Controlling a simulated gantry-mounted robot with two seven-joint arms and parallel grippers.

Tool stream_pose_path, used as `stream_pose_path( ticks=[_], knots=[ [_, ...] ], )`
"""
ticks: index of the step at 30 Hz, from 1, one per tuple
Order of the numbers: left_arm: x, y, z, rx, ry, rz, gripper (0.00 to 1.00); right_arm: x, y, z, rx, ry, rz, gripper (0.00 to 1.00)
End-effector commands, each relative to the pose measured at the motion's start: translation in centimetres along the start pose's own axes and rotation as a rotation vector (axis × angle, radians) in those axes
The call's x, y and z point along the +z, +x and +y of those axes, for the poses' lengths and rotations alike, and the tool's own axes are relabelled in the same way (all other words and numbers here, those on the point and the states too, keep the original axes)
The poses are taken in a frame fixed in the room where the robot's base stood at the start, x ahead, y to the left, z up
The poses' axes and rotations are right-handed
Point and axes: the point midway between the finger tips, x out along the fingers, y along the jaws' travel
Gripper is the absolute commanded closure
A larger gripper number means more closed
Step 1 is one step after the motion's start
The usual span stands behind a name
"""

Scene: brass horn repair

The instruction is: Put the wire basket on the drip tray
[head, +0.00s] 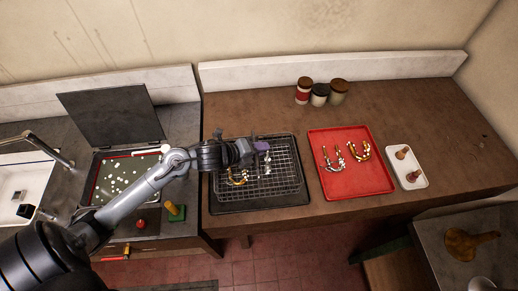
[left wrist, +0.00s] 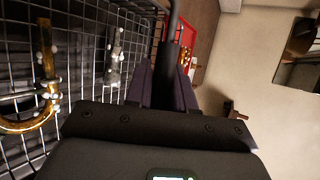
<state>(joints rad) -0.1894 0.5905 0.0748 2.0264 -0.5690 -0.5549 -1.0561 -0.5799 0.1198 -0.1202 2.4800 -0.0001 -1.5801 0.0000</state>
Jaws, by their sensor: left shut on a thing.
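The wire basket (head: 284,182) is a grey mesh basket over the dark drip tray (head: 250,207) on the wooden bench. I cannot tell whether it rests on the tray or hangs just above it. It holds a brass, hook-shaped horn part (left wrist: 45,85) and a silvery part (left wrist: 114,62). My left gripper (head: 260,146) is at the basket's upper middle. In the left wrist view its dark purple fingers (left wrist: 165,85) are shut on the basket's dark upright handle (left wrist: 173,35). The gripper and forearm hide the basket's far left part. My right gripper is not in view.
Right of the drip tray lies a red tray (head: 355,185) with curved brass parts, then a white tray (head: 407,168). Several jars (head: 320,94) stand behind. At left is an open-lidded tank (head: 125,178) with white floating balls, beside a sink (head: 25,185).

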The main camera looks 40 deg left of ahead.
Motion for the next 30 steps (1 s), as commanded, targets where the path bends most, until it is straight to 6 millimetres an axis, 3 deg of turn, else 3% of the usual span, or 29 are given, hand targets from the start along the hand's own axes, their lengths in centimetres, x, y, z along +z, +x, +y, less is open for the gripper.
stream_pose_path(
  ticks=[13,14,18,30],
  knots=[
    [-0.06,0.3,0.4,-0.003,0.001,-0.002,1.0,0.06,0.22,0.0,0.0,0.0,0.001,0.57],
    [-0.1,0.27,0.46,0.0,0.001,-0.001,0.72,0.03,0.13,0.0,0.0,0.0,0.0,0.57],
    [-0.09,0.26,0.43,0.0,0.001,-0.001,0.51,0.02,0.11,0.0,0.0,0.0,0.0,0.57],
    [-0.05,-0.11,0.33,0.001,0.001,-0.001,0.51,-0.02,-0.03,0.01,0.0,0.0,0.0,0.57]
  ],
)
